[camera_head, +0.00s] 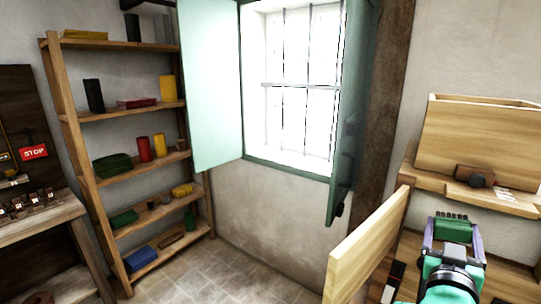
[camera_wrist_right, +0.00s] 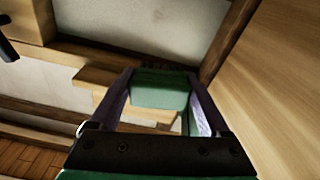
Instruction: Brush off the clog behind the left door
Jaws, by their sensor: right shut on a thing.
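My right gripper (camera_head: 453,232) is shut on a green brush (camera_head: 453,229) with a row of dark bristles along its top. In the right wrist view the brush (camera_wrist_right: 160,90) sits between the two fingers (camera_wrist_right: 158,100), bristles pointing away. An open wooden door panel (camera_head: 366,250) stands to the left of the gripper in the head view. A large wooden panel (camera_wrist_right: 275,85), apparently this door, fills the right side of the wrist view. The brush looks apart from any surface. I cannot make out a clog in either view. My left gripper is not in view.
A wooden box (camera_head: 478,137) stands above a ledge holding a brown block with a dark knob (camera_head: 474,177). A shuttered window (camera_head: 300,85) and a stocked shelf (camera_head: 130,115) stand behind. The tiled floor (camera_head: 215,275) is clear. A wooden block (camera_wrist_right: 105,85) juts out beyond the brush.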

